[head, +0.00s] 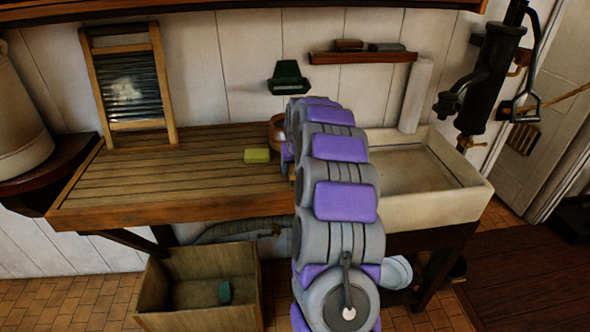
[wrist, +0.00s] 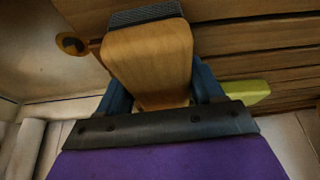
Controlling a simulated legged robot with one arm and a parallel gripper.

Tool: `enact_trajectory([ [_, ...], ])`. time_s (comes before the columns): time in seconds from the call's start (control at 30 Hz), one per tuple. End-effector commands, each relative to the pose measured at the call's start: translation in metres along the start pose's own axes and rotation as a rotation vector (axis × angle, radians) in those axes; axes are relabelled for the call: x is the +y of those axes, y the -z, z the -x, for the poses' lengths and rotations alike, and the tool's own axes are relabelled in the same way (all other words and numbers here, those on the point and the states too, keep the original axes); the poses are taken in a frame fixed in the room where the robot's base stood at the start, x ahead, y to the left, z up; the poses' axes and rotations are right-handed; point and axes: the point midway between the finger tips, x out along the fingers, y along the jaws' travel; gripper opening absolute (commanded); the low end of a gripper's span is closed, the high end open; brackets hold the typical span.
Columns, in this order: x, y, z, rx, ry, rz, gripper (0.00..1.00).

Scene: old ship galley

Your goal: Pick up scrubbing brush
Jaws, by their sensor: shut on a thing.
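The scrubbing brush (wrist: 148,62) has a pale wooden body and grey bristles at its far end in the wrist view. My gripper (wrist: 162,80) has a blue finger on each side of the wood and is shut on it. Wooden slats show behind the brush. I cannot tell whether it touches them. In the head view my own arm hides the gripper and the brush, near where the slatted counter (head: 160,180) meets the white sink (head: 430,210).
A yellow-green block (head: 257,156) lies on the counter beside my arm; it also shows in the wrist view (wrist: 246,93). A brown bowl (head: 277,130) is partly behind my arm. A washboard (head: 131,85) leans at the wall. An open wooden crate (head: 195,322) stands below.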

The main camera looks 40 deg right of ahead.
Motion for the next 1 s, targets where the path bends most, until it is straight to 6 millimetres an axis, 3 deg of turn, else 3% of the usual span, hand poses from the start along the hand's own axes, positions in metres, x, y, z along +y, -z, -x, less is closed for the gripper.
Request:
enact_trajectory([
  [0.27,-0.005,-0.003,0.002,-0.002,-0.005,0.004,0.30],
  [0.67,-0.001,0.001,0.006,0.000,-0.002,0.001,0.30],
  [1.0,-0.004,0.012,0.038,0.000,-0.003,0.003,0.30],
])
